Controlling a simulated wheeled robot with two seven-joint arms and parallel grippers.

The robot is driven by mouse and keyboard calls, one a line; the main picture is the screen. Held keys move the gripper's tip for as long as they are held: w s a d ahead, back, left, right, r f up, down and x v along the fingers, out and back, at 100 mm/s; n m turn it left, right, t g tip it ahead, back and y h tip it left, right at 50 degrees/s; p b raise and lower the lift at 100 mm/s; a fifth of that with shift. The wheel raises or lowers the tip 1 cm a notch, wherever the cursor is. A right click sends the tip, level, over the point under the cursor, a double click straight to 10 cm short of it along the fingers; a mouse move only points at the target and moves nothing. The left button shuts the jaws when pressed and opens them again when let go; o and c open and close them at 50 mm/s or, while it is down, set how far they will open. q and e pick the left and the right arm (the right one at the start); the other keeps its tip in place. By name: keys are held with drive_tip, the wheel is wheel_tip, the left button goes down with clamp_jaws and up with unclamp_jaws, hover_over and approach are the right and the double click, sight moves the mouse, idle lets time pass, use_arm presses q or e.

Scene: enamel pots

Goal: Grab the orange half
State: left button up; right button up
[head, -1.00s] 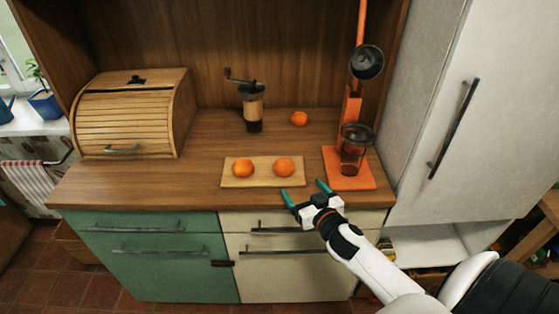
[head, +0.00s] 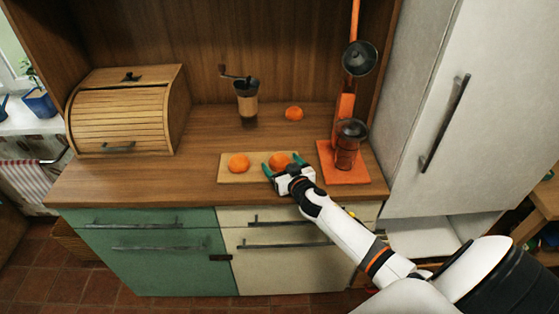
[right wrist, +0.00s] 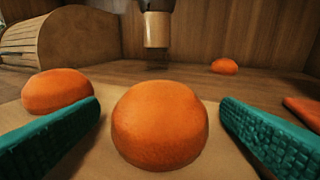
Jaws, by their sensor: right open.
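Two orange halves lie on a light wooden board (head: 231,177). The right orange half (head: 279,160) is between the open green fingers of my right gripper (head: 282,163). In the right wrist view this orange half (right wrist: 160,126) is domed side up, with a gap to the finger on each side. The left orange half (head: 238,163) is outside the fingers and also shows in the right wrist view (right wrist: 57,90), beyond the left finger. Another orange piece (head: 294,114) lies farther back on the counter. My left gripper is not in view.
An orange lever juicer (head: 345,165) stands to the right of the board. A coffee grinder (head: 246,100) stands behind it. A wooden bread box (head: 125,110) is at the left. The counter left of the board is clear.

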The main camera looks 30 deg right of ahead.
drive_tip(key=shift+w, duration=0.25)
drive_tip(key=c, duration=1)
drive_tip(key=shift+c, duration=0.4)
drive_tip(key=shift+r, duration=0.1)
